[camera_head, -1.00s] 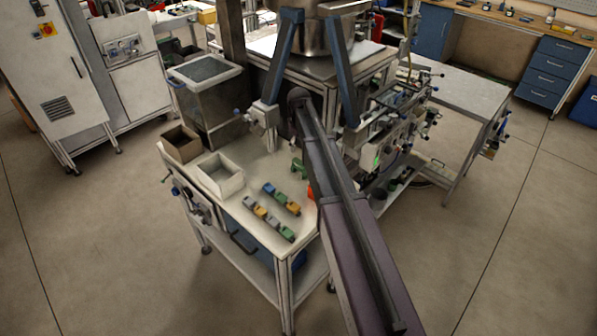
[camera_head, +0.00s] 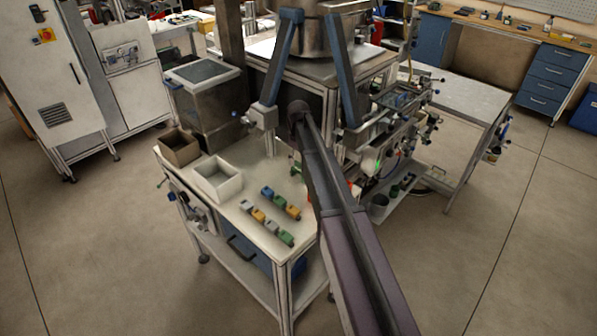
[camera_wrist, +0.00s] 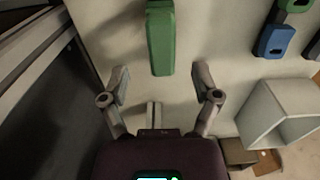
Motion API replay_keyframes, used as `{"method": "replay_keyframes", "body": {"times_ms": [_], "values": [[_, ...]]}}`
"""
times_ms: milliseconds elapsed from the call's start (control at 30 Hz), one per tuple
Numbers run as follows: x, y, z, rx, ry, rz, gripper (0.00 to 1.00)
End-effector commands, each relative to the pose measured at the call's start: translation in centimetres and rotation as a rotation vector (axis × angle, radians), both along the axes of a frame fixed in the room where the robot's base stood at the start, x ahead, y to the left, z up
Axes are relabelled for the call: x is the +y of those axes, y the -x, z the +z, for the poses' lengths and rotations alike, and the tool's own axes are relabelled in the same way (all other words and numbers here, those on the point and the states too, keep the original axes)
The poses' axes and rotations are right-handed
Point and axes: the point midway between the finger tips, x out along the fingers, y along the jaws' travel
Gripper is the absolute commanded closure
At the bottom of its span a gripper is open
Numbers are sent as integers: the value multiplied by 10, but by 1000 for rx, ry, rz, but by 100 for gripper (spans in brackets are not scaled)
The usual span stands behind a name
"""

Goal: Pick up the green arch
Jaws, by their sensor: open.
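The green arch (camera_head: 295,169) stands on the pale worktable (camera_head: 238,226), partly hidden behind my arm in the head view. In the wrist view a green piece (camera_wrist: 160,40), which looks like the arch, lies near the top centre and runs out of the frame. My gripper (camera_wrist: 161,78) is open in the wrist view, with one finger on each side of the green piece's lower end. Nothing is held between the fingers. I cannot tell the height gap between the fingers and the piece.
Two rows of coloured blocks (camera_head: 267,222) lie on the table. A white open box (camera_head: 207,186) and a brown open box (camera_head: 178,152) stand at its left; the wrist view shows the white box (camera_wrist: 262,112) right of the gripper. A dark machine (camera_head: 210,105) stands behind.

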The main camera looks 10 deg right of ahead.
Motion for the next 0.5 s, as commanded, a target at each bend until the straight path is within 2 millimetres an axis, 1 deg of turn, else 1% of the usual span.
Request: {"method": "replay_keyframes", "body": {"times_ms": [267,500], "values": [[0,1,-6,0,0,1,20],[-1,4,-23,0,0,1,20]]}}
